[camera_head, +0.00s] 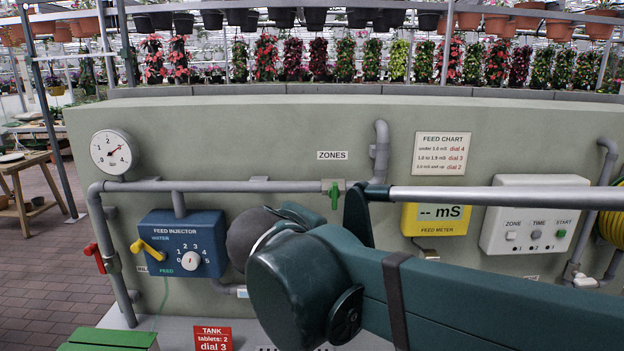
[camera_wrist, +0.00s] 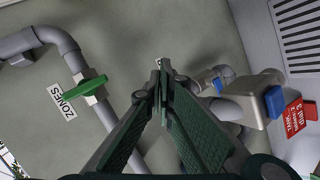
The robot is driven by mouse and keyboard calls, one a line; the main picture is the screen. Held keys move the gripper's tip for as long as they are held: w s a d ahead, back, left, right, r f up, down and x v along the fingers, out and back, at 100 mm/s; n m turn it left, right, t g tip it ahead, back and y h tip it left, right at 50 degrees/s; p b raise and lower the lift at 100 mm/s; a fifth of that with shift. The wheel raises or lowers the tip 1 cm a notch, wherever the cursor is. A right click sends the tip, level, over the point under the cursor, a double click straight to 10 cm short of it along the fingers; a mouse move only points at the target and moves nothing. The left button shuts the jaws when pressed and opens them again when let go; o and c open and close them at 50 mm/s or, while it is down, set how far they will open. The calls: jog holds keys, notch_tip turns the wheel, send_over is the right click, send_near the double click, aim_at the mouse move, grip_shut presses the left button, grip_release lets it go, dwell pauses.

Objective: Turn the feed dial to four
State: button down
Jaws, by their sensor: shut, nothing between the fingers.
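The feed dial (camera_head: 191,260) is a white round knob low on the blue feed injector box (camera_head: 160,229), with numbers 0 to 5 arched around it. Its pointer is too small to read. A yellow lever (camera_head: 147,249) sits to the left of the dial. My gripper (camera_wrist: 160,75) is shut and empty in the wrist view, against a background of grey wall and pipes. The dial does not show there. In the head view my dark green arm crosses to the right of the injector, and the gripper's fingers are hidden.
The feed chart (camera_head: 441,153), yellow feed meter (camera_head: 436,219) and start panel (camera_head: 533,220) are at right. A red tank sign (camera_head: 213,338) reads "tablets: 2, dial 3". A grey pipe (camera_head: 230,186) with a green valve (camera_head: 334,195) runs above the injector. A red handle (camera_head: 95,257) is left.

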jog(key=s+a+r+n+t+y, duration=0.1)
jog(key=s+a+n+t+y, duration=0.2)
jog(key=a, duration=1.1)
jog(key=s+a+r+n+t, duration=0.2)
jog(key=s+a+n+t, duration=0.15)
jog(key=a, duration=1.05)
send_near(191, 261)
jog(key=d+r, duration=0.2)
jog(key=d, duration=0.1)
jog(key=shift+w+a+f+n, duration=0.1)
jog(key=shift+w+f+n, duration=0.25)
jog(key=shift+f, duration=0.5)
jog(key=shift+w, duration=0.1)
jog(key=shift+w, duration=0.1)
jog(key=shift+w, duration=3.1)
jog(key=shift+w+r, duration=0.1)
jog(key=shift+w, duration=0.1)
jog(key=shift+w+a+r, duration=0.1)
jog(key=shift+w+r, duration=0.05)
jog(key=shift+r, duration=0.1)
